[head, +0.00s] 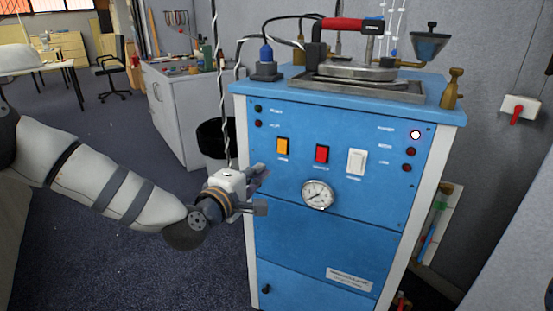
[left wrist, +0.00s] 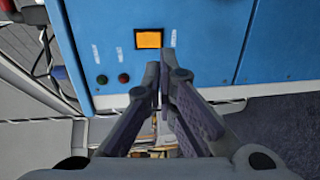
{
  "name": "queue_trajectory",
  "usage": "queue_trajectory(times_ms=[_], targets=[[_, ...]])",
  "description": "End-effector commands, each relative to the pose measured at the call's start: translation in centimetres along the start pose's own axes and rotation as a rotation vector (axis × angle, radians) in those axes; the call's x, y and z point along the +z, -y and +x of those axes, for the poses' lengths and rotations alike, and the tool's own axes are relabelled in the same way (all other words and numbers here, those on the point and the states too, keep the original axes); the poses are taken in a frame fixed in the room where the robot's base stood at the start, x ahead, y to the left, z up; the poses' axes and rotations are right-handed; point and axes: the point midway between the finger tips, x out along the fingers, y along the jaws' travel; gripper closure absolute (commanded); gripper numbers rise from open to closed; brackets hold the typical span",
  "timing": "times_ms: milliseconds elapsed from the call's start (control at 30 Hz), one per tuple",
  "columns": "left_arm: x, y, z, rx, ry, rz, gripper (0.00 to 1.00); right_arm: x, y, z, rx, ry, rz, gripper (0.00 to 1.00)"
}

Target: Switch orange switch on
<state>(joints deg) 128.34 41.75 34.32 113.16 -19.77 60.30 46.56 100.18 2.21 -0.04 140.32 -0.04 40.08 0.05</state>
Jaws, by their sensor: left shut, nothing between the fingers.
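The orange switch (head: 283,146) is a small upright rectangle at the left of a row of switches on the blue cabinet front (head: 330,240). In the left wrist view the orange switch (left wrist: 149,39) shows whole, just beyond the fingertips. My left gripper (head: 264,188) is by the cabinet's left front edge, below and left of the orange switch. In the left wrist view its fingers (left wrist: 165,66) come together at the tips, shut and empty. I see a gap to the switch in the picture; its depth is hard to tell. My right gripper is not in view.
A red switch (head: 322,153) and a white switch (head: 357,161) sit right of the orange one. A round gauge (head: 318,195) is below them. A twisted cable (head: 219,90) hangs by my left gripper. A black bin (head: 213,138) stands left of the cabinet.

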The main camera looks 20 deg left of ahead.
Motion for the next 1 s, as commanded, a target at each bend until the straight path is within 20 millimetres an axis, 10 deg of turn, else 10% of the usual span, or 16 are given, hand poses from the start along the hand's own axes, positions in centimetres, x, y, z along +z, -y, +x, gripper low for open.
queue_trajectory(times_ms=[400, 1000], targets=[[0.0, 0.5, 8.4, -0.005, -0.001, -0.001, 1.00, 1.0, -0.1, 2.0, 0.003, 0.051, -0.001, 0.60], [0.0, 0.7, 10.3, -0.005, 0.000, -0.002, 1.00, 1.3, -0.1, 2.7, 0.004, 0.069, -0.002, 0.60]])
